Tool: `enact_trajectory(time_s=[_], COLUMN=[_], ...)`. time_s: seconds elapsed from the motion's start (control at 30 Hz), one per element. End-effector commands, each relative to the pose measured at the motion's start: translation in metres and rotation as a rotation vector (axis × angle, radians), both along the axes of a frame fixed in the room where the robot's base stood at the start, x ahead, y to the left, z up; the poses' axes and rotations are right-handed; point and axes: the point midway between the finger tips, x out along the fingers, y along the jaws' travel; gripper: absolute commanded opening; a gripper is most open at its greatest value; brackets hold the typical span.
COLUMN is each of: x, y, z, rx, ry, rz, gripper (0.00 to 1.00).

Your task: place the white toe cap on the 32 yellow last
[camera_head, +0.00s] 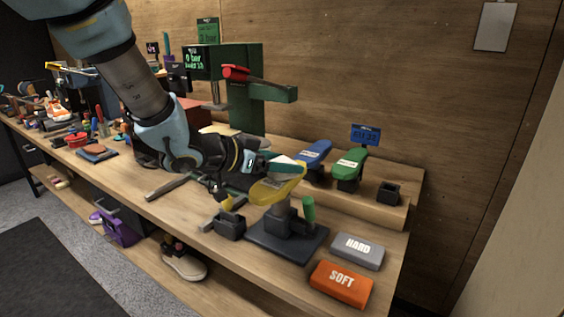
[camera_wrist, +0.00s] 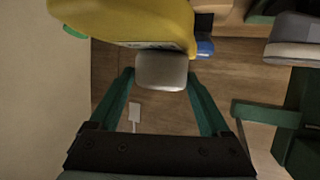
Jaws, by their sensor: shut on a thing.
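The yellow last (camera_head: 280,190) sits on a grey post on a dark base plate (camera_head: 290,243) near the table's front edge. It fills the top of the wrist view (camera_wrist: 125,18). My gripper (camera_wrist: 160,76) is shut on the white toe cap (camera_wrist: 161,71), which lies between its green fingertips. In the wrist view the cap overlaps the near end of the yellow last; I cannot tell whether they touch. In the head view my gripper (camera_head: 292,166) is just above the yellow last, and the cap is largely hidden there.
A blue last (camera_head: 315,151) and a green last (camera_head: 350,162) stand behind on a raised shelf. A green press (camera_head: 247,100) stands at the back. Grey HARD (camera_head: 356,251) and orange SOFT (camera_head: 341,285) blocks lie at the front right. A dark cup (camera_head: 230,225) is left of the base.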

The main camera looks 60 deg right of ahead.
Motion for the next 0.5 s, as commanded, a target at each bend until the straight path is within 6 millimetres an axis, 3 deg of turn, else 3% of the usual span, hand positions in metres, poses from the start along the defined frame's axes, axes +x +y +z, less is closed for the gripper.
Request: enact_trajectory(time_s=[0.07, 0.1, 0.23, 0.5], x=[0.0002, 0.0001, 0.0001, 0.0001], y=[-0.0001, 0.0000, 0.0000, 0.0000], z=[-0.0035, -0.0026, -0.0024, -0.0008], rx=[0.000, 0.000, 0.000, 0.000], ry=[0.001, 0.000, 0.000, 0.000], rz=[0.000, 0.000, 0.000, 0.000], gripper=[0.24, 0.84, 0.99, 1.00])
